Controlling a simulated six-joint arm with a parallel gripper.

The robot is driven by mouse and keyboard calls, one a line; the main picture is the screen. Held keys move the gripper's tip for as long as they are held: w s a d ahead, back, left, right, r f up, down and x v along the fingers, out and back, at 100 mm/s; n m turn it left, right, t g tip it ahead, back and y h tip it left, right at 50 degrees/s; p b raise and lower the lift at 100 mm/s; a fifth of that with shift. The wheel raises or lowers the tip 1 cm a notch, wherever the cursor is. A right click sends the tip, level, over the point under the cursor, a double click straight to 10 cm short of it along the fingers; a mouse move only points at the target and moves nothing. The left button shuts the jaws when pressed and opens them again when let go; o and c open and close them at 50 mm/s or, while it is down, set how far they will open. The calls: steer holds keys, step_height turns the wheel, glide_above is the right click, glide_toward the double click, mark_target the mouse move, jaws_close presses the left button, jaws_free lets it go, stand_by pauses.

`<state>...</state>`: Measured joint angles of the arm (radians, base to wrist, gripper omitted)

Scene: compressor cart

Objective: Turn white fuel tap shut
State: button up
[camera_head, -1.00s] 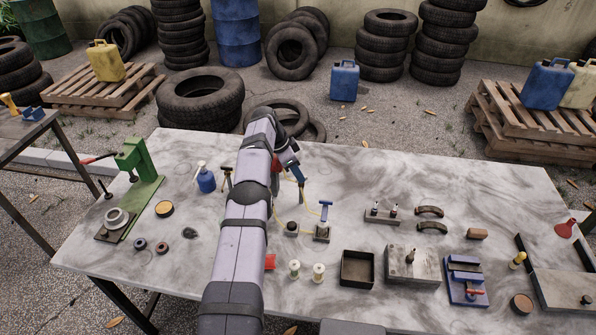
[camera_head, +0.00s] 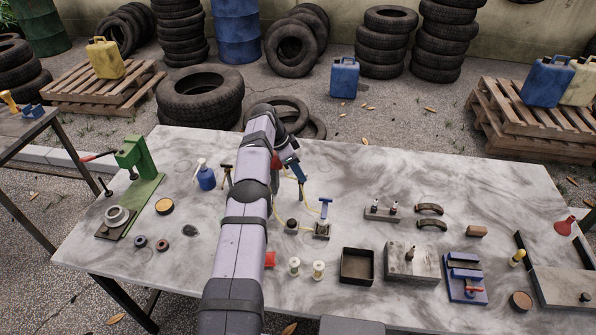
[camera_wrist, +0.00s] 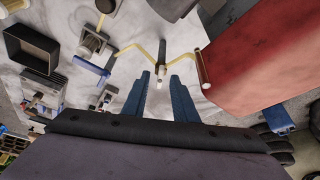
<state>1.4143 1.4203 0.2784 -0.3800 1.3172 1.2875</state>
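The fuel tap, with a small white handle (camera_wrist: 159,82), sits on a thin yellow fuel line in the wrist view, near the picture's middle. My gripper (camera_wrist: 160,80) has two blue fingers, held apart and pointing at the tap. The white handle shows in the gap between the fingertips. I see no finger clearly touching it, and depth is hard to judge. In the head view my gripper (camera_head: 302,188) is low over the bench behind my arm, and the tap is too small or hidden to make out. A large red body (camera_wrist: 262,55) fills the right of the wrist view.
A blue-handled fitting (camera_head: 324,215) stands close to the right of my gripper, with a yellow line near it. White spools (camera_head: 318,271), a dark open tray (camera_head: 357,267) and a green press (camera_head: 138,170) stand on the marble-look bench (camera_head: 210,290).

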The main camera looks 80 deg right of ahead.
steer(key=shift+b+v, duration=0.65)
steer(key=shift+v, duration=0.35)
steer(key=shift+b+v, duration=0.5)
steer(key=shift+v, duration=2.2)
